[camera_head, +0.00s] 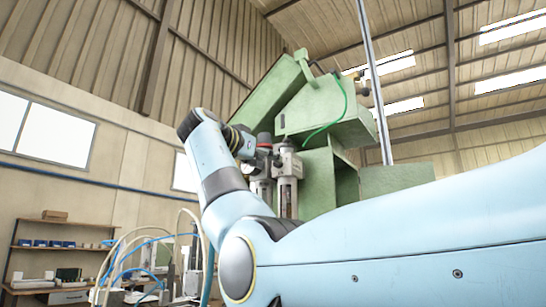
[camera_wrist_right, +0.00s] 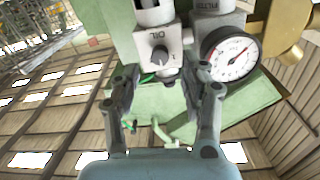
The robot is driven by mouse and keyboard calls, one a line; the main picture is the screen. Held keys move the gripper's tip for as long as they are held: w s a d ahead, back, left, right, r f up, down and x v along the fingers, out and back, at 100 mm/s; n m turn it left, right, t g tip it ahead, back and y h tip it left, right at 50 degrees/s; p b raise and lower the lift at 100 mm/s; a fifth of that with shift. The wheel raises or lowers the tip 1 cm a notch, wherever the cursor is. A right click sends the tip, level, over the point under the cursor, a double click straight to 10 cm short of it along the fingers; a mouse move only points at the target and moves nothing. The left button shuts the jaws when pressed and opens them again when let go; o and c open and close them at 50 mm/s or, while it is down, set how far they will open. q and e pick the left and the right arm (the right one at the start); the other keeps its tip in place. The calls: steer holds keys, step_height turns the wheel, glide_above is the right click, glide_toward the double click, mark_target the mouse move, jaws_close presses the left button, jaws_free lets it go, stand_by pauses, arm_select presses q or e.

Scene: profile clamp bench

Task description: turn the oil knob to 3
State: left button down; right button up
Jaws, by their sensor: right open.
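The oil knob (camera_wrist_right: 160,57) is a small dark grey knob on a pale block marked OIL, in the upper middle of the right wrist view. Its scale is too small to read. My right gripper (camera_wrist_right: 160,82) is open, with one finger on each side of the knob and a gap visible on both sides. I cannot tell how deep the fingertips reach. In the head view my right gripper (camera_head: 250,148) is near the top of the air-service unit (camera_head: 287,190), and the knob cannot be made out there. My left gripper is not in view.
A round white gauge (camera_wrist_right: 231,56) with a red needle sits close to the right finger in the wrist view, beside a brass part (camera_wrist_right: 289,28). The green machine (camera_head: 325,115) stands behind the unit. A shelf (camera_head: 55,240) and pale hoses (camera_head: 120,260) are at lower left.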

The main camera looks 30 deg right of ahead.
steer(key=shift+p+x, duration=0.4)
steer(key=shift+x, duration=1.25)
steer(key=shift+c, duration=0.3)
jaws_close()
